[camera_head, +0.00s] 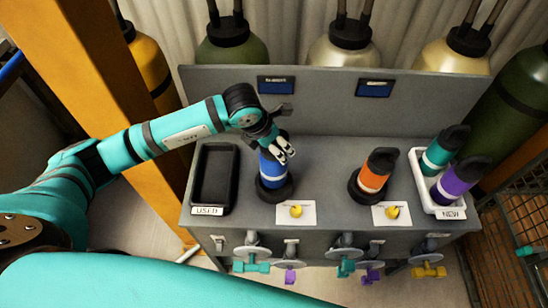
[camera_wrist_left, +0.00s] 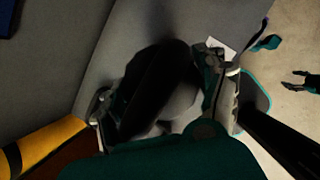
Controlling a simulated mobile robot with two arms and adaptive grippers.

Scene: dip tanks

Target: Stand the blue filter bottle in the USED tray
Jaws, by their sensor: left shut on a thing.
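The blue filter bottle (camera_head: 270,172) stands upright in a black round base on the grey bench, in the middle of the head view. My left gripper (camera_head: 284,153) is shut on its upper part and partly hides it. In the left wrist view, the bottle's dark top (camera_wrist_left: 155,88) lies between the two fingers. The black USED tray (camera_head: 215,177) is empty and sits just left of the bottle, with its label at the front.
An orange filter bottle (camera_head: 373,173) stands in another black base to the right. The white NEW tray (camera_head: 422,190) holds a teal bottle (camera_head: 438,152) and a purple bottle (camera_head: 456,182). A grey back panel (camera_head: 330,105) rises behind. Colored valve handles line the bench's front.

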